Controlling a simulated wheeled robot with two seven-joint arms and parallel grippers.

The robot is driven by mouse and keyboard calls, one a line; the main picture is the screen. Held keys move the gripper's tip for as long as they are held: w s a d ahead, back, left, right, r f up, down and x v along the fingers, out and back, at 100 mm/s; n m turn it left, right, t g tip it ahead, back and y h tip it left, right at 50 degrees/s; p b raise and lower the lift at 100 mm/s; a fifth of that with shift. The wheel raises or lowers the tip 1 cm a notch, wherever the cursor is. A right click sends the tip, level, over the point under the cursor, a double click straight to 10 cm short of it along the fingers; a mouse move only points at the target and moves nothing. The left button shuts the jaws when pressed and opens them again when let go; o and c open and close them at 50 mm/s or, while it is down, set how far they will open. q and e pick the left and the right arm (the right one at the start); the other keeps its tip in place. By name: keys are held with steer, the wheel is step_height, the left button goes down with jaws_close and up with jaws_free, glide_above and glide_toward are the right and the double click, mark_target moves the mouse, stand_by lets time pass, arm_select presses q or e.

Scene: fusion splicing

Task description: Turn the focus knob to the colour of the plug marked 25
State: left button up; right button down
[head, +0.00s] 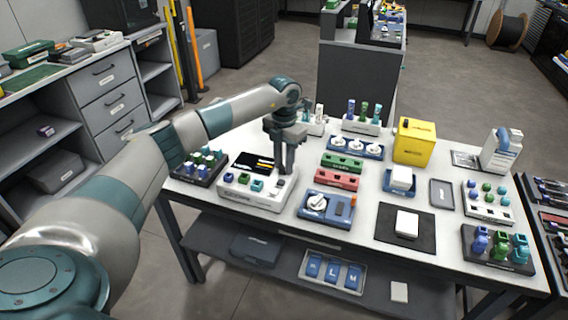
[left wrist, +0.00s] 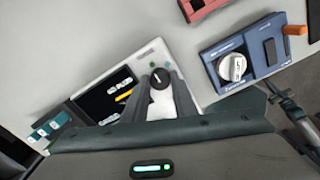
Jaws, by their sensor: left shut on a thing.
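A white splicer unit (head: 250,196) with a dark screen (head: 252,162) stands at the table's front left. It also shows in the left wrist view, where the black round focus knob (left wrist: 160,78) with a white pointer line sits beside the screen (left wrist: 105,98). My left gripper (head: 287,168) reaches down onto the unit's right side. In the left wrist view its two fingers (left wrist: 161,92) flank the knob and are shut on it. Blue, green and teal plugs (head: 243,180) stand along the unit's front. I cannot read a 25 on any plug. My right gripper is not in view.
A blue box with a white dial (head: 318,203) stands just right of the unit, close to my gripper. Red (head: 337,179) and green (head: 342,163) racks lie behind it. A dark plug tray (head: 199,168) is on the left. A yellow box (head: 414,142) stands farther right.

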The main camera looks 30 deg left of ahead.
mark_target(284, 166)
arm_select(q)
steer(key=o, duration=0.8)
steer(key=shift+c, duration=0.2)
steer(key=shift+r, duration=0.15)
